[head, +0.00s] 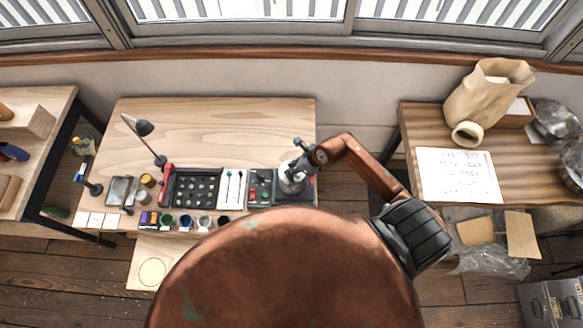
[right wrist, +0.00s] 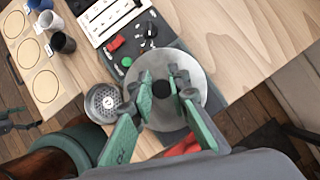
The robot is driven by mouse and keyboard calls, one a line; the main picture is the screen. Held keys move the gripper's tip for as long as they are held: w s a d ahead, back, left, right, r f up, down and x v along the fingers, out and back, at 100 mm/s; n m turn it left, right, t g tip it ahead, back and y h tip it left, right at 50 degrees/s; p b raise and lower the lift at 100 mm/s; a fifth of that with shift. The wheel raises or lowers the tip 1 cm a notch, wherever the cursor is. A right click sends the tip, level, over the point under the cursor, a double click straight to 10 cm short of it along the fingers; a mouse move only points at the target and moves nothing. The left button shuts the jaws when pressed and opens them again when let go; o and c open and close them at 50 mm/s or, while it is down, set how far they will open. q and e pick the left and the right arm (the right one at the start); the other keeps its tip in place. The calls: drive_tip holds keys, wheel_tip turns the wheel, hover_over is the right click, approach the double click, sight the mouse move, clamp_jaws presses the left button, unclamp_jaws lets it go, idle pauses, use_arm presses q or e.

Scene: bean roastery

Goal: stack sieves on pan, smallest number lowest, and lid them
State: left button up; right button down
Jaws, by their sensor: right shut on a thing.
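My right gripper (head: 296,168) reaches over the right end of the table. In the right wrist view its green fingers (right wrist: 162,86) are shut on the black knob of a round grey lid (right wrist: 196,66). The lid is over a dark machine base with a control panel (right wrist: 137,42); in the head view a grey metal round (head: 290,184) shows under the gripper. What lies beneath the lid is hidden, so I cannot tell whether it rests on a stack. A round perforated metal piece, apparently a sieve (right wrist: 103,103), is beside the base. No sieve numbers are readable. My left gripper is out of view.
A black sample tray (head: 196,187), a lamp (head: 145,128) and a row of small cups (head: 204,221) are on the table (head: 220,125). A wooden board with ringed circles (right wrist: 46,85) is at the front. The table's back is clear. A side table with a paper bag (head: 487,97) stands right.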

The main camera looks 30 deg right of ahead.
drive_tip(key=shift+f+b, duration=0.45)
drive_tip(key=shift+f, duration=0.1)
drive_tip(key=c, duration=2.1)
unclamp_jaws()
drive_tip(key=shift+r, duration=0.1)
drive_tip(key=p+v, duration=0.7)
drive_tip(key=v, duration=0.4)
drive_tip(key=shift+s, duration=0.1)
